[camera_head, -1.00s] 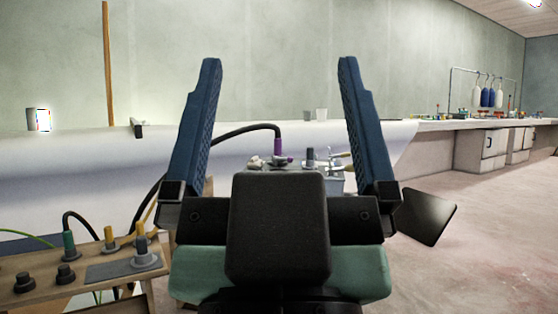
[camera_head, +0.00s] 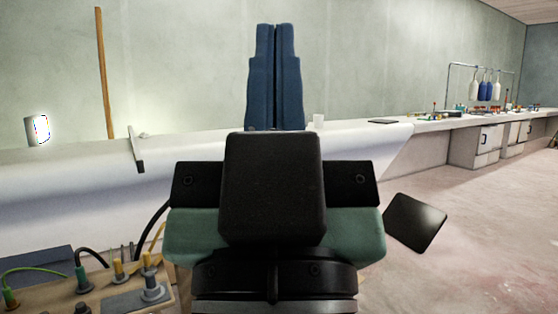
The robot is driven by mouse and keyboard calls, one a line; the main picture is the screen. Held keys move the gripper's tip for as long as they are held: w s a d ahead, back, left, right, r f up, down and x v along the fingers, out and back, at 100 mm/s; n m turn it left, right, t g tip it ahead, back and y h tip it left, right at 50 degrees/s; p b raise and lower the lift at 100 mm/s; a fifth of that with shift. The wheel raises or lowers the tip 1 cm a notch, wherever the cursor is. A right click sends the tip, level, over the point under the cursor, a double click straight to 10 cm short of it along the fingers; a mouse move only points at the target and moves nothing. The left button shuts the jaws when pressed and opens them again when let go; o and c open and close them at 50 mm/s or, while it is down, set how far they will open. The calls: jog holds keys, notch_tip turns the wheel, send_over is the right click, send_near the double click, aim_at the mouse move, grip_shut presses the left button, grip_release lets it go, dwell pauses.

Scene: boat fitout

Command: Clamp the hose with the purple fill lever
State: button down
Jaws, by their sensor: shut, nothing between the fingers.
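My gripper (camera_head: 275,32) is shut, its two blue fingers pressed together and pointing up in the picture with nothing between them. The purple fill lever does not show; the body of my gripper covers the place where it stood before. A short stretch of black hose (camera_head: 152,222) shows at the left of my gripper, and the rest of that hose is hidden. I cannot tell how far my gripper is from the lever.
A wooden board (camera_head: 50,292) with several hoses and yellow, green and grey fittings stands at lower left. A long white bench or hull edge (camera_head: 70,175) runs behind.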

notch_tip(320, 180, up, 49)
jog(key=p, duration=4.6)
jog(key=shift+w, duration=0.15)
